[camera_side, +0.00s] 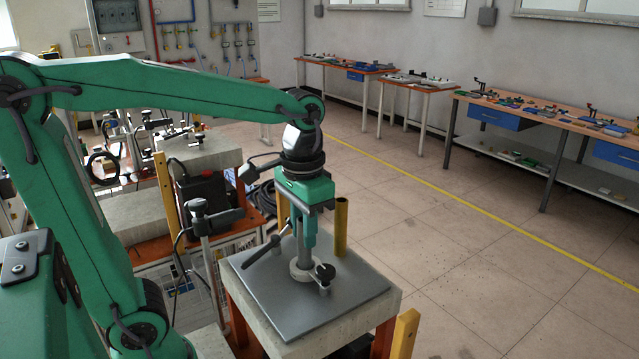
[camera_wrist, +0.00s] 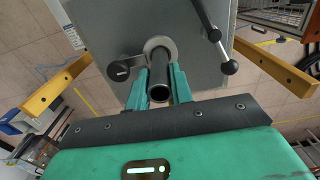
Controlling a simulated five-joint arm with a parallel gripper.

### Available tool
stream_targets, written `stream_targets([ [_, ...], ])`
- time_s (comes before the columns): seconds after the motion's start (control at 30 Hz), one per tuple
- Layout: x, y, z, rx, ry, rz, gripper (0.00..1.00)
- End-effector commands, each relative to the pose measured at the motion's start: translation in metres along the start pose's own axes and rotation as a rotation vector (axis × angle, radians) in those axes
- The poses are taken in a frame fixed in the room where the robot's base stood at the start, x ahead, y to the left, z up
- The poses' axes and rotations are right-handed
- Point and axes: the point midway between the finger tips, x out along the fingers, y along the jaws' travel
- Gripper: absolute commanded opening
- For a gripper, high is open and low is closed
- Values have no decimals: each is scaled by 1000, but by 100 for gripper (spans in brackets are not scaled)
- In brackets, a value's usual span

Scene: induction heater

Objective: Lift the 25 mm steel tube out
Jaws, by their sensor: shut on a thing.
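The grey steel tube (camera_side: 306,247) stands upright in a pale ring-shaped holder (camera_side: 300,273) on a grey plate. My green gripper (camera_side: 307,232) points straight down from above and is shut on the tube, one finger on each side. In the wrist view the tube's dark open end (camera_wrist: 158,93) shows between the two fingers of my gripper (camera_wrist: 160,76). The ring (camera_wrist: 159,41) surrounds the tube's lower end there. Whether the tube's bottom is still seated in the ring is hidden.
A dark-knobbed clamp (camera_side: 325,274) and a black lever (camera_side: 262,252) flank the ring. The grey plate (camera_side: 350,295) is bare toward the front. A camera stand (camera_side: 207,245) is at left.

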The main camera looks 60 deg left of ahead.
Motion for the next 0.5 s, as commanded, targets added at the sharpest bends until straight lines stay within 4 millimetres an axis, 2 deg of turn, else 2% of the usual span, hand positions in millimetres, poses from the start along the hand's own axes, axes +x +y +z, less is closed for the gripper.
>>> stream_targets([
  [0.5, -15, 0, 0, 0, 3, 0, 0],
])
